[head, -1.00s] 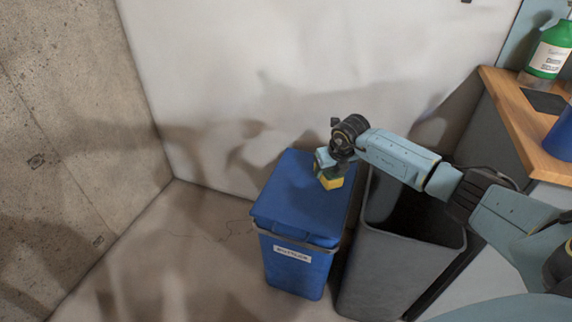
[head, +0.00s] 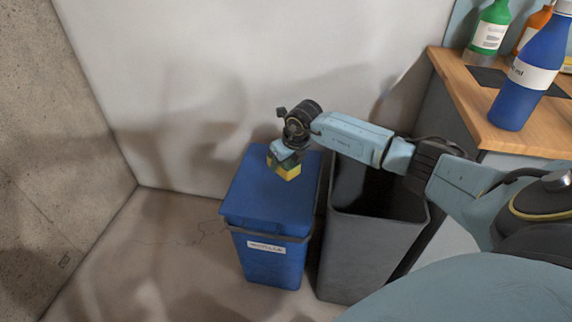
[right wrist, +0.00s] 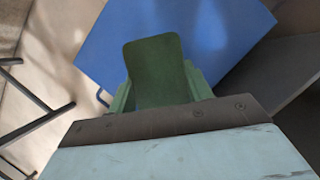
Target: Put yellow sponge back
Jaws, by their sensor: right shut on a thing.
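The yellow sponge (head: 290,173) is held over the closed lid of the blue bin (head: 265,200), near its back right part. My right gripper (head: 281,161) is shut on the sponge and points down. In the right wrist view, the sponge's dark green side (right wrist: 155,72) fills the space between the fingers, with the blue lid behind it. I cannot tell whether the sponge touches the lid. My left gripper is not in view.
An open grey bin (head: 370,245) stands right of the blue bin, under my right arm. A wooden counter (head: 465,95) at the right holds a blue bottle (head: 530,75), a green bottle (head: 488,35) and an orange bottle (head: 535,25). Floor at left is clear.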

